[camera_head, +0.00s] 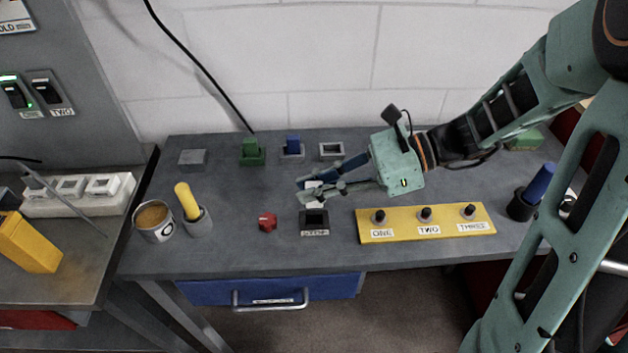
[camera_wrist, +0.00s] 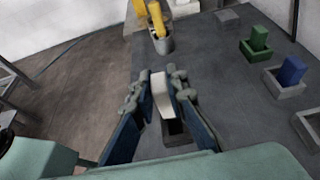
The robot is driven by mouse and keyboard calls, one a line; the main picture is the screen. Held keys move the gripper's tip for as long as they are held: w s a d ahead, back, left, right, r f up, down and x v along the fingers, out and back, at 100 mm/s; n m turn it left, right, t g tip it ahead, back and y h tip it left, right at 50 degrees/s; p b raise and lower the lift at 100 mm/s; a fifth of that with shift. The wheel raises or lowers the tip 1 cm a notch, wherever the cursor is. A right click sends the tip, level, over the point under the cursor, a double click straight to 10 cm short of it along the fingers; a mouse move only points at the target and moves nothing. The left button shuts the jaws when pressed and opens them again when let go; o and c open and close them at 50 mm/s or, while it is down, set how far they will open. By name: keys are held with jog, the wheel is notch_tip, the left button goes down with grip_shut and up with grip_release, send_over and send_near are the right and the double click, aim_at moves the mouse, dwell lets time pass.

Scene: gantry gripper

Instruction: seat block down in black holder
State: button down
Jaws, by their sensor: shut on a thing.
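A white block (camera_head: 314,185) is held between the fingers of my gripper (camera_head: 318,190). In the wrist view the block (camera_wrist: 162,95) stands lengthwise between the two fingertips (camera_wrist: 163,88), which press on its sides. The black holder (camera_head: 314,230) sits near the table's front edge, with a label on its front. Its dark opening shows with no block in it. In the head view the block appears above and slightly behind the holder. In the wrist view the holder (camera_wrist: 176,133) shows partly between the fingers, and the block and fingers hide the rest.
A red piece (camera_head: 268,222) lies left of the holder, and a yellow panel with knobs (camera_head: 400,222) lies right of it. Behind stand a green block in a holder (camera_head: 251,153), a blue block in a holder (camera_head: 292,148) and an empty grey holder (camera_head: 331,151).

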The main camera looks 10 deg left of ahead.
aim_at(314, 205)
jog(key=shift+f+b, duration=0.85)
jog(key=shift+f, duration=0.9)
jog(key=shift+p, duration=0.8)
jog(key=shift+f+b, duration=0.8)
jog(key=shift+f, duration=0.65)
jog(key=c, duration=1.8)
grip_release()
jog(key=shift+c, duration=0.2)
jog(key=v, duration=1.2)
